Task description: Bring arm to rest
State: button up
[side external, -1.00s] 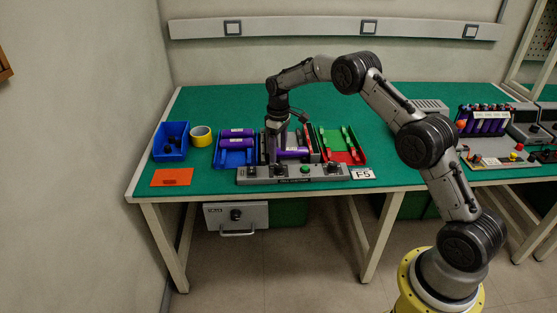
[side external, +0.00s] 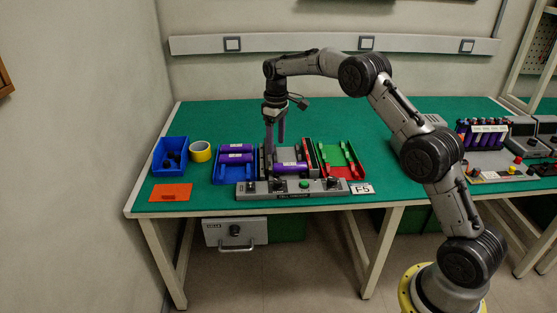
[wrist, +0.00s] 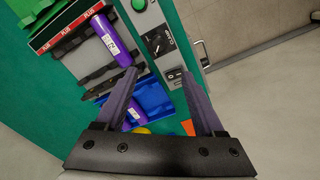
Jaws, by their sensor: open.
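My gripper (side external: 275,132) is open and empty, raised above the grey test fixture (side external: 262,189) on the green bench. In the wrist view, my gripper (wrist: 165,95) shows its two fingers spread apart with nothing between them. A purple cell (side external: 291,168) lies in the fixture below and slightly right of the fingers; it also shows in the wrist view (wrist: 107,38), clear of the fingers.
A blue tray (side external: 219,174) with purple cells sits left of the fixture, a green and red tray (side external: 358,172) to its right. A blue bin (side external: 157,168), yellow tape roll (side external: 201,152) and orange card (side external: 170,193) lie further left. The bench behind is clear.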

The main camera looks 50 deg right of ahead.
jog(key=s+a+r+t, duration=0.1)
jog(key=s+a+r, duration=0.1)
jog(key=r, duration=0.6)
jog(key=s+a+r+t, duration=0.2)
jog(key=a+r, duration=0.1)
jog(key=r, duration=0.5)
jog(key=s+a+r+t, duration=0.1)
jog(key=s+a+r, duration=0.4)
jog(key=s+r, duration=0.55)
jog(key=s+a+f+t, duration=0.2)
jog(key=s+a, duration=0.1)
jog(key=s, duration=1.3)
jog(key=s+f+m, duration=0.2)
jog(key=s+f, duration=0.7)
jog(key=f, duration=0.1)
jog(key=shift+s+a+f+m+g, duration=0.2)
jog(key=shift+s+f+m+g, duration=0.1)
jog(key=shift+f, duration=0.05)
